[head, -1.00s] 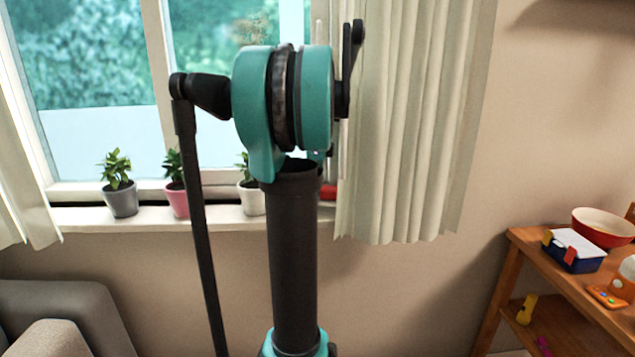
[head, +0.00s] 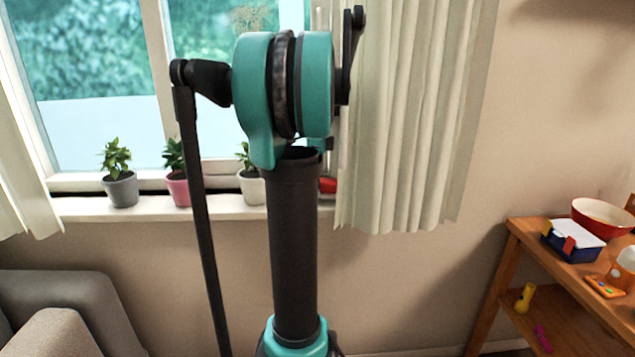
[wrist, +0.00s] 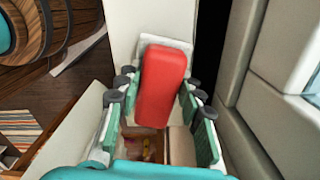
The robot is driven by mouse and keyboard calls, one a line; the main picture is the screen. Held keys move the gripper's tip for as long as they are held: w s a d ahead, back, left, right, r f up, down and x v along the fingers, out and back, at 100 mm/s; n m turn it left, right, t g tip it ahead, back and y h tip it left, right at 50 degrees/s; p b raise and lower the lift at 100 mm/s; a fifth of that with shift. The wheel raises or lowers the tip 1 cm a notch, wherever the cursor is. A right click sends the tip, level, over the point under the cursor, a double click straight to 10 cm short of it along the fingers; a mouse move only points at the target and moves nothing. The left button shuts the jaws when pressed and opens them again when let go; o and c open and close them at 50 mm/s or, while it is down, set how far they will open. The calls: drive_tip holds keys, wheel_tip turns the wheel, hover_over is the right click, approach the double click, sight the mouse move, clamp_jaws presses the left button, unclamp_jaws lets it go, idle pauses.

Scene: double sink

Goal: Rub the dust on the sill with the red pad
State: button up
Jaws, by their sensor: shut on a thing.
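The red pad (wrist: 162,85) is a rounded red block with a pale underside. In the wrist view it sits between the green and grey fingers of my gripper (wrist: 160,103), which is shut on it. The pad is above or on the white sill (wrist: 122,25); I cannot tell whether it touches. In the head view a small red piece of the pad (head: 328,185) shows at the right end of the sill (head: 90,208), beside the curtain. My own arm hides the gripper there. I cannot make out dust on the visible sill.
A grey pot (head: 121,190), a pink pot (head: 178,189) and a white pot (head: 251,187) with plants stand along the sill. A pale curtain (head: 415,120) hangs at its right end. A wooden shelf (head: 520,240) with toys stands at the right.

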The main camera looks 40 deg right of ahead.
drive_tip(key=shift+f, duration=0.85)
drive_tip(key=shift+w+d, duration=0.1)
drive_tip(key=shift+w+d+r, duration=0.1)
drive_tip(key=shift+w+d, duration=0.2)
drive_tip(key=shift+w, duration=0.15)
drive_tip(key=shift+w+d+r, duration=0.4)
drive_tip(key=shift+w+r, duration=0.05)
drive_tip(key=shift+w, duration=0.3)
drive_tip(key=shift+s+f, duration=0.1)
drive_tip(key=shift+s, duration=0.05)
drive_tip(key=shift+s+a+f, duration=0.55)
drive_tip(key=shift+s+a, duration=0.05)
drive_tip(key=shift+s, duration=0.1)
drive_tip(key=shift+s+a+f, duration=0.1)
drive_tip(key=shift+s+a, duration=0.1)
drive_tip(key=shift+s, duration=0.15)
drive_tip(key=shift+s, duration=0.15)
